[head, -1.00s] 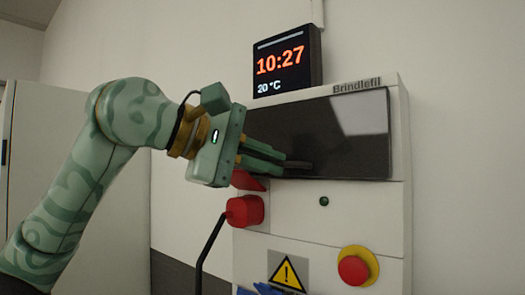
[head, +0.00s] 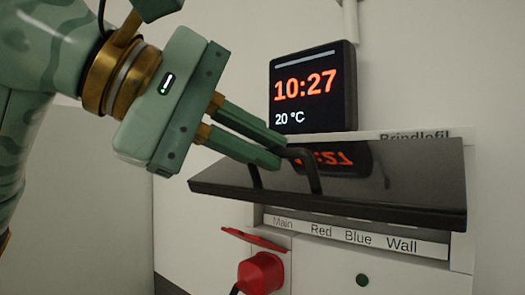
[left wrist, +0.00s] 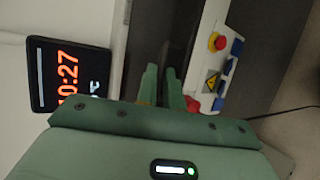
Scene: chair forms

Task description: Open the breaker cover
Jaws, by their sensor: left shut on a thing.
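The breaker cover (head: 405,185) is a glossy black panel on the white Brindlefil box. It is swung up and outward, and its lower edge stands well away from the box front. A black bar handle (head: 313,175) sits on its face. My left gripper (head: 284,150) is shut on the handle near its upper end, reaching in from the left. Below the cover, a label strip (head: 345,236) reads Main, Red, Blue, Wall. The breakers themselves are hidden behind the cover. In the left wrist view, my left fingers (left wrist: 160,85) are close together. My right gripper is not in view.
A clock display (head: 312,88) stands above the box, close behind the cover. A red plug (head: 261,273) with a raised red flap sits below left. A green button (head: 362,280) is below right. The left wrist view shows a red stop button (left wrist: 217,41) and a warning sign (left wrist: 212,83).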

